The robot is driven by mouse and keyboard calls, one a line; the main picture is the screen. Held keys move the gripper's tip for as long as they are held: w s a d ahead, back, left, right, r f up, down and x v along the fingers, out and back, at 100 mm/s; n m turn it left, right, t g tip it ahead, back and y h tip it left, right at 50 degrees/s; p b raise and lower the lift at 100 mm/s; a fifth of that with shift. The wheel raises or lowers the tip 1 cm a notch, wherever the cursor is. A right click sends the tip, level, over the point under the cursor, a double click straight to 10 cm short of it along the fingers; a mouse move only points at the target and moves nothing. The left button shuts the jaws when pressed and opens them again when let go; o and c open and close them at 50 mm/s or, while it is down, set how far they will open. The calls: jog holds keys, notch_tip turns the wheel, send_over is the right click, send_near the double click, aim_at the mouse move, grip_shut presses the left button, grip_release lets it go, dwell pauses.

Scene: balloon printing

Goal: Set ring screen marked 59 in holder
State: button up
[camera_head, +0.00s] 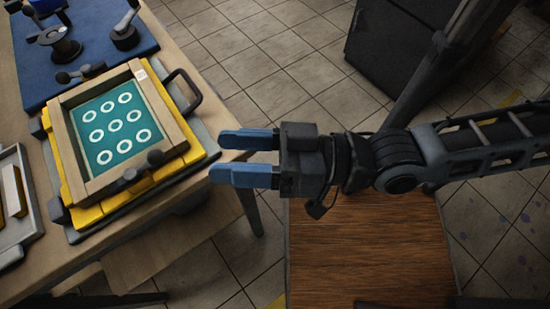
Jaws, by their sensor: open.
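A wooden-framed screen (176,128) with a teal mesh and several white rings lies on the yellow holder (75,196) on the table at the left. A small white label (141,75) is at the frame's upper right corner, too small to read. Dark clamp knobs lie at the holder's corners and over the frame's lower right edge. My gripper (226,157) points left, with its two blue fingers apart and nothing between them.
A blue mat (92,92) with dark tools lies at the back of the table. A grey tray (31,233) with pale pieces is at the left edge. A wooden surface (368,250) is below my arm, and a dark cabinet (400,52) stands at the back right.

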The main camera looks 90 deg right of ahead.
jog(key=s+f+n+g, duration=0.3)
jog(key=s+n, duration=0.1)
jog(key=s, duration=0.1)
jog(key=shift+d+f+g, duration=0.2)
jog(key=shift+f+g, duration=0.1)
jog(key=shift+f, duration=0.1)
jog(key=shift+c, duration=0.2)
dwell(0.7)
